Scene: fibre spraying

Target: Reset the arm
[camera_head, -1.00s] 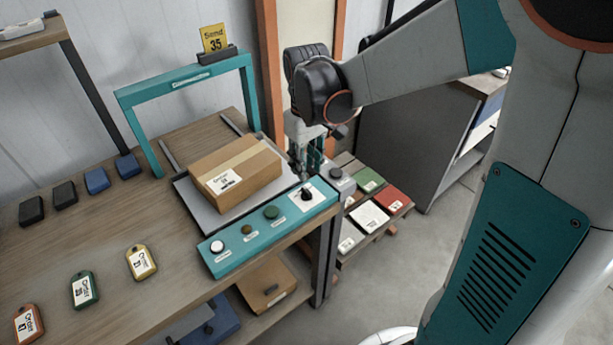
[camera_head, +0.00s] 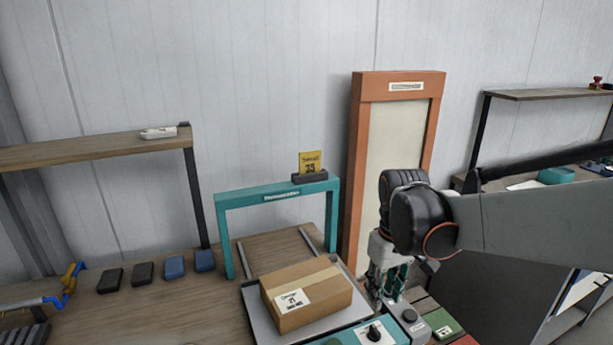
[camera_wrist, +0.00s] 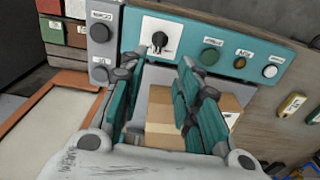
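My gripper (camera_head: 386,292) points down at the right end of the workbench, just right of a cardboard box (camera_head: 305,291) with a white label. In the wrist view my gripper (camera_wrist: 160,75) has its two teal fingers spread apart, with nothing held between them. The box (camera_wrist: 160,112) shows beyond and between the fingers there. A teal control panel (camera_wrist: 220,58) with a black rotary knob (camera_wrist: 160,40) and several round buttons lies past the fingertips. In the head view only part of the panel (camera_head: 345,339) shows at the bottom edge.
A teal arch (camera_head: 224,236) stands behind the box, with a yellow sign (camera_head: 311,162) on top. An orange-framed panel (camera_head: 355,150) stands by the wall behind my arm. Several dark and blue blocks (camera_head: 174,266) lie on the left of the bench (camera_head: 200,305). A shelf (camera_head: 90,150) is above them.

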